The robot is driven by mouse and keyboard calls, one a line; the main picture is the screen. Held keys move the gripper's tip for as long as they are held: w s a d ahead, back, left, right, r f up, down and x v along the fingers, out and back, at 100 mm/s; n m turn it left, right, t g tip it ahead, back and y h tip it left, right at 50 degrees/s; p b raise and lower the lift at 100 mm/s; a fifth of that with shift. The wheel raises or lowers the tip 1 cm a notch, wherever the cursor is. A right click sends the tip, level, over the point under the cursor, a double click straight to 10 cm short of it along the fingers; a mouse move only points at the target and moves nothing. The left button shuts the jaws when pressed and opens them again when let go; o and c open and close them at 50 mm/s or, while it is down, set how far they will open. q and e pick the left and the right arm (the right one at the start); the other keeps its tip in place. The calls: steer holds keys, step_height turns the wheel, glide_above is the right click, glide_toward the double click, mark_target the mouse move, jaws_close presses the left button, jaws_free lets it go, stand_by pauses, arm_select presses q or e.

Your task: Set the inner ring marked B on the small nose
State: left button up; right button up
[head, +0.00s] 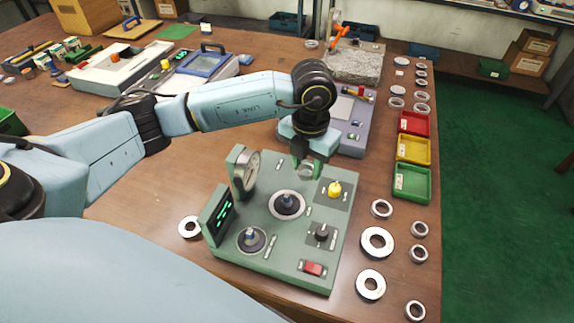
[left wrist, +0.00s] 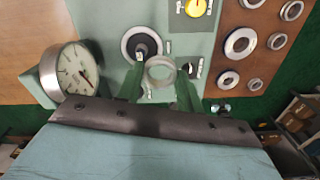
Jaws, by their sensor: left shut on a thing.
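My left gripper (head: 306,168) is shut on a pale metal ring, which shows between its green fingers in the left wrist view (left wrist: 160,71). No letter can be read on the ring. It is held above the green fixture (head: 275,262), apart from the noses. One dark nose (head: 288,203) with a wide pale collar stands mid-fixture, below the gripper in the head view; it also shows in the left wrist view (left wrist: 141,47). Another nose (head: 251,239) with a dark base stands nearer the front left. Both noses are bare. My right gripper is out of view.
The fixture carries a dial gauge (head: 246,170), a green-lit display (head: 220,217), a yellow knob (head: 334,188), a black knob (head: 321,234) and a red switch (head: 313,268). Several loose rings (head: 377,242) lie to the right. Red, yellow and green bins (head: 412,183) stand near the table edge.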

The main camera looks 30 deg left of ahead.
arm_select(q)
steer(key=a+f+n+p, duration=0.1)
steer(key=n, duration=0.3)
steer(key=s+a+n+p, duration=0.1)
steer(key=n, duration=0.4)
steer(key=s+a+f+n, duration=0.1)
steer(key=n, duration=0.3)
steer(key=shift+a+f+p, duration=0.1)
steer(key=shift+f+p, duration=0.25)
steer(key=shift+p, duration=0.05)
steer(key=shift+s+a+f+n, duration=0.15)
steer(key=shift+f+n, duration=0.05)
steer(key=shift+n, duration=0.6)
step_height(320, 180, down, 4)
steer(key=b, duration=0.3)
steer(key=shift+b, duration=0.3)
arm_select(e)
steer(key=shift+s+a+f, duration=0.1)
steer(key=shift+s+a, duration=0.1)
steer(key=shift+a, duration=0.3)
arm_select(q)
steer(key=shift+a, duration=0.1)
